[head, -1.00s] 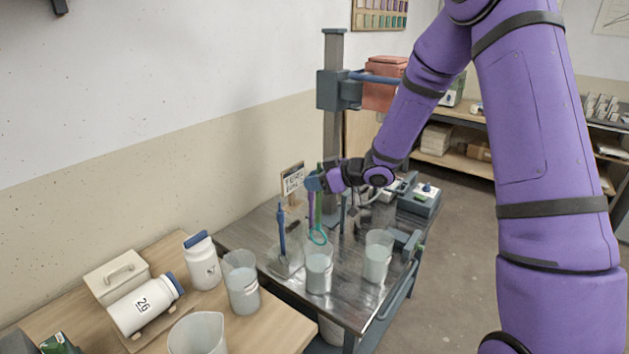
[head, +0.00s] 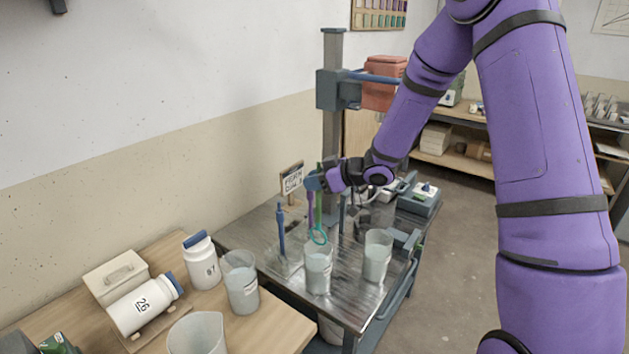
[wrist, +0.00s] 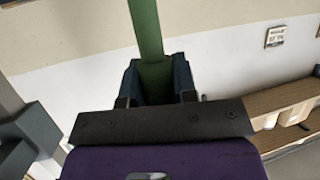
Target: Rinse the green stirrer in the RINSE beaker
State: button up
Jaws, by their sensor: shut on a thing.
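My gripper (head: 314,183) is shut on the green stirrer (head: 319,212), which hangs down with its teal loop end at the bottom. In the wrist view the green shaft (wrist: 146,28) runs between my two dark fingers (wrist: 157,82). The loop is just above or at the mouth of a beaker (head: 318,270) at the front of the metal table; I cannot tell whether it is inside the rim. Another beaker (head: 377,256) stands to its right. A blue stirrer (head: 281,230) stands upright to the left. I cannot read which beaker is marked RINSE.
A grey column (head: 333,130) with a clamp rises behind my gripper. A small sign (head: 292,178) stands at the back of the metal table (head: 345,310). White jars (head: 141,304), a beaker (head: 241,283) and a pitcher (head: 196,335) are on the wooden table at left.

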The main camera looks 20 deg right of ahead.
aim_at(314, 228)
jog(key=shift+f, duration=0.15)
jog(key=shift+f, duration=8)
jog(key=shift+r, duration=1.3)
jog(key=shift+f, duration=1.35)
jog(key=shift+r, duration=0.15)
